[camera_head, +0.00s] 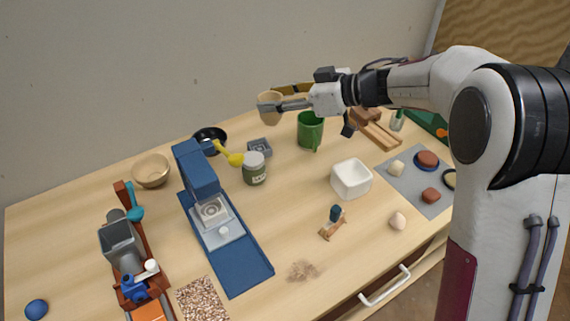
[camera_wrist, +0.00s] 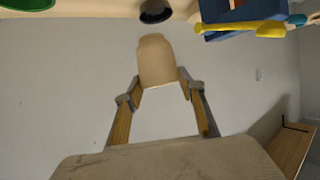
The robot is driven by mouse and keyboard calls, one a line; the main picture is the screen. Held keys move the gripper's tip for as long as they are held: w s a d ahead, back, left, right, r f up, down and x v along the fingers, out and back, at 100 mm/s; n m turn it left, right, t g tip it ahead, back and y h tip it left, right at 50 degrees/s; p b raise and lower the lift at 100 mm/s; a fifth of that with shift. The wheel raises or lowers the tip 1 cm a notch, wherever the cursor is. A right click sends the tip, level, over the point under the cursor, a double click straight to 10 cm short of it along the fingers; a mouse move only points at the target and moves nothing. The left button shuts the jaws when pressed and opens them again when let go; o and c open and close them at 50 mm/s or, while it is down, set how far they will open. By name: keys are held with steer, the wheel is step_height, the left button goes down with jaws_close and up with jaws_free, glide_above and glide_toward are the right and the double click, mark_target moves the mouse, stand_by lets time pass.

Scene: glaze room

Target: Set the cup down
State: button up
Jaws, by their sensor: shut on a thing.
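A tan cup (camera_head: 270,105) is held in the air above the back of the table, with my gripper (camera_head: 284,106) shut on it. In the wrist view the cup (camera_wrist: 157,62) sits between the two fingertips of my gripper (camera_wrist: 160,92), against the plain wall. Under and around it I see open air; it is not touching the table. The table (camera_head: 300,240) is pale wood.
A green mug (camera_head: 311,130) stands below and right of the held cup. A grey square tray (camera_head: 259,148), a dark bowl (camera_head: 209,138), a yellow thing (camera_head: 229,155) and a lidded jar (camera_head: 254,170) stand nearby. A white square bowl (camera_head: 351,180) is nearer the front. A blue machine (camera_head: 197,172) stands left.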

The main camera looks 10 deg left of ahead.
mark_target(273, 94)
steer(key=w+r+m+t, duration=0.1)
steer(key=w+a+m+t, duration=0.1)
steer(key=shift+w+a+r+t+h, duration=0.2)
steer(key=shift+w+r+t+h, duration=0.1)
steer(key=shift+w+r+h, duration=0.1)
steer(key=d+f+m+t+h, duration=0.3)
steer(key=f+m+t+h, duration=0.4)
steer(key=f+m, duration=0.2)
steer(key=shift+s+h, duration=0.3)
steer(key=shift+s, duration=0.1)
stand_by(1.3)
steer(key=shift+d, duration=0.1)
step_height(273, 94, down, 6)
steer(key=shift+f, duration=0.15)
stand_by(0.5)
steer(key=shift+f, duration=1.85)
